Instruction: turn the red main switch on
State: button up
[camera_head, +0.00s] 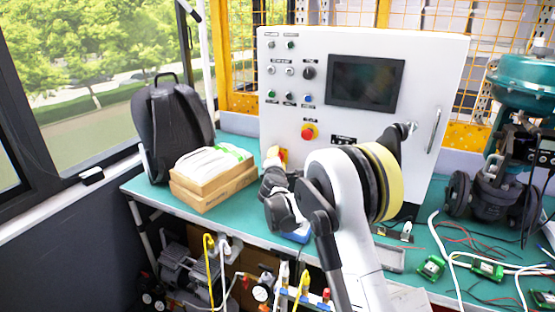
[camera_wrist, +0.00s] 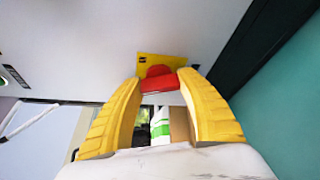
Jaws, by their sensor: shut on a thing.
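The red main switch shows in the wrist view as a red knob (camera_wrist: 158,79) on a square yellow plate (camera_wrist: 160,62) on the pale cabinet face. My gripper (camera_wrist: 161,86) has its two yellow fingers at either side of the red knob, shut on it. How far the knob is turned cannot be told, as the fingers cover its sides. In the head view my gripper (camera_head: 274,158) is at the lower left of the white control cabinet (camera_head: 350,45), and my wrist hides most of the switch there.
A red mushroom button (camera_head: 308,132) on yellow sits above and right of my gripper. A dark screen (camera_head: 365,82) is on the cabinet. Cardboard trays (camera_head: 212,192) and a black backpack (camera_head: 172,125) stand left on the teal bench (camera_head: 145,188). Green-blue valve equipment (camera_head: 522,82) stands right.

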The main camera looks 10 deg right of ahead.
jog(key=m+t, duration=0.2)
jog(key=m, duration=0.3)
jog(key=shift+f+m, duration=0.1)
jog(key=shift+m, duration=0.3)
jog(key=m+t+h, duration=0.1)
jog(key=m, duration=0.2)
jog(key=m+t+h, duration=0.1)
jog(key=m, duration=0.3)
jog(key=shift+h, duration=0.3)
jog(key=shift+m, duration=0.5)
jog(key=o, duration=1.2)
jog(key=shift+c, duration=0.2)
jog(key=shift+s+a+f, duration=0.1)
jog(key=shift+s+a, duration=0.05)
jog(key=shift+s, duration=0.1)
jog(key=s+a, duration=0.2)
jog(key=s, duration=0.4)
jog(key=s+a, duration=0.2)
jog(key=s, duration=0.5)
jog(key=shift+s+a+f, duration=0.2)
jog(key=shift+a+f, duration=0.1)
jog(key=shift+a, duration=0.1)
